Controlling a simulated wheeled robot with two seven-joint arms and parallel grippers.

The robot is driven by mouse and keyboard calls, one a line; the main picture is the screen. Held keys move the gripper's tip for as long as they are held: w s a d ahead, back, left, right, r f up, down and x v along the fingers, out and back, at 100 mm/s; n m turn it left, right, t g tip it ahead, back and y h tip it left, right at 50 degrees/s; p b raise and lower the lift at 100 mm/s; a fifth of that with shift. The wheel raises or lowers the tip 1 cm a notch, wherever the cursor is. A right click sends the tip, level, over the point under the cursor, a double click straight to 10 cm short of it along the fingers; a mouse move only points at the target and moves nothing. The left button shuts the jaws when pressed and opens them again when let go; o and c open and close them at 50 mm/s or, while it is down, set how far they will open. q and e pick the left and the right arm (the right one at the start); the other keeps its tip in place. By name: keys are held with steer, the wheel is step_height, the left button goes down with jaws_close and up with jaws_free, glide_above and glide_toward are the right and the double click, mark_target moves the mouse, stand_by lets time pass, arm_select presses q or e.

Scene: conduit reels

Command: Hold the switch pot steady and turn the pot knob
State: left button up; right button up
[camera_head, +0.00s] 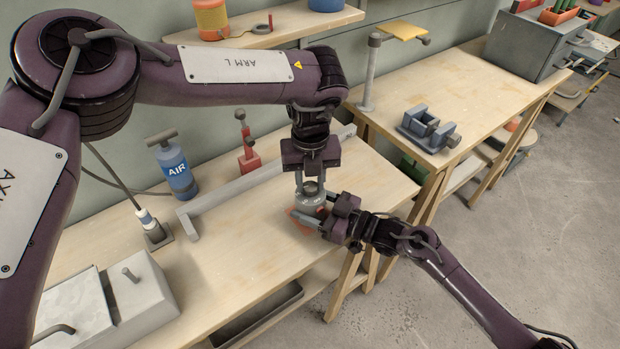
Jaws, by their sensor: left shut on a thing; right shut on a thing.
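The switch pot (312,201) is a small grey round body at the right end of the near wooden bench, partly hidden between my two grippers. An orange-red part (298,221) shows under or beside it. My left gripper (312,182) points down from above and is shut on the knob (312,188) at the top of the pot. My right gripper (316,217) comes in level from the right and is shut on the side of the pot. The fingertips and the knob's marks are too small to make out.
A long grey bar (255,178) lies behind the grippers on the bench. A blue AIR bottle (175,170), a red stand (247,150) and a grey metal box (105,305) stand to the left. A vise (428,132) sits on the far bench. The bench's front middle is clear.

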mark_target(311, 185)
arm_select(q)
steer(key=shift+m, duration=1.3)
steer(key=o, duration=1)
step_height(311, 185, up, 12)
